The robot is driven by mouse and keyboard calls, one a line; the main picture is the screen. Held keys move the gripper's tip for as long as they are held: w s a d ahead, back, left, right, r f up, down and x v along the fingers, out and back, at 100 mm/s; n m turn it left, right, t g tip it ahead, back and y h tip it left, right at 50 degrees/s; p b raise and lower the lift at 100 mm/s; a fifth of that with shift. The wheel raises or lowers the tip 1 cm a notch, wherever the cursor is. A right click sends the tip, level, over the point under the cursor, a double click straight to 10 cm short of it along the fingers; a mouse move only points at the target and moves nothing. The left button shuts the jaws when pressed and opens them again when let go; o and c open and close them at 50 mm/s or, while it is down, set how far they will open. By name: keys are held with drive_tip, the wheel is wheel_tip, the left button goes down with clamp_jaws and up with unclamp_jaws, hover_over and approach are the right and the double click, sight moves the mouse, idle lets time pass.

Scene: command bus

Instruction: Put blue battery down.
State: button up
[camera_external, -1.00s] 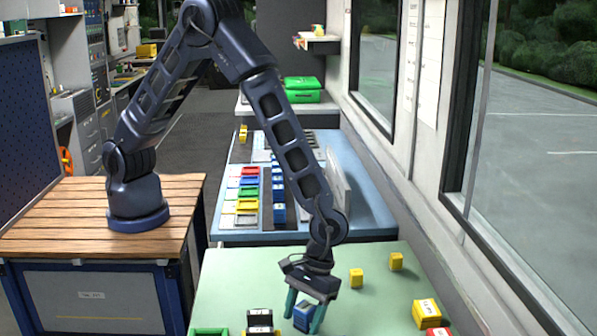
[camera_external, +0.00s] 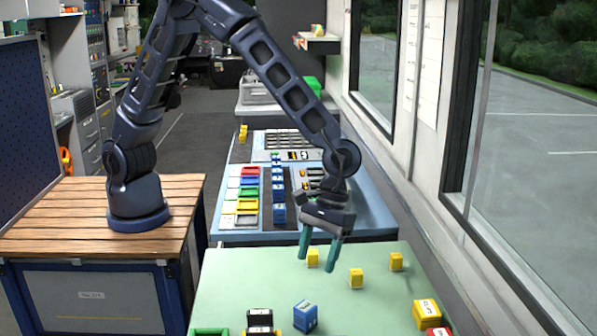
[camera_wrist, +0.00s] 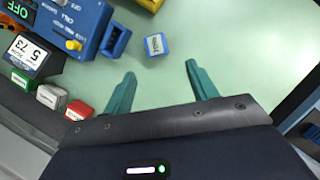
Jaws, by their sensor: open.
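The blue battery (camera_external: 305,316) stands upright on the pale green table (camera_external: 240,285), near its front edge in the external view. In the wrist view the blue battery (camera_wrist: 156,46) shows with a white label, beyond the fingertips and between their lines. My gripper (camera_external: 319,258) is open and empty, raised above the table behind the battery and apart from it. Its teal fingers (camera_wrist: 158,72) are spread in the wrist view with only bare table between them.
Small yellow blocks (camera_external: 356,278) stand on the table near my gripper. A larger yellow block (camera_external: 426,314) and a red one (camera_external: 437,331) are at the front right. A black-topped device (camera_external: 260,321) stands left of the battery. Behind, a blue table (camera_external: 225,238) holds coloured trays and batteries.

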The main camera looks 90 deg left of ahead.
drive_tip(key=s+a+r+m+t, duration=0.2)
drive_tip(key=s+a+r, duration=0.2)
drive_tip(key=a+r, duration=0.7)
drive_tip(key=s+a+r+m+t, duration=0.2)
drive_tip(key=s+a+r, duration=0.1)
drive_tip(key=a+r, duration=0.75)
drive_tip(key=s+a+r+m+t+y, duration=0.1)
drive_tip(key=s+a+r+m, duration=0.1)
drive_tip(key=s+a, duration=0.8)
drive_tip(key=s+a+r+m+t+y, duration=0.1)
drive_tip(key=s+a+m+t+y, duration=0.1)
drive_tip(key=s+a, duration=0.8)
drive_tip(key=shift+s+a+r+m+t, duration=0.2)
drive_tip(key=shift+s+r+m+t, duration=0.1)
drive_tip(key=shift+s+r+m, duration=0.15)
drive_tip(key=shift+o, duration=0.4)
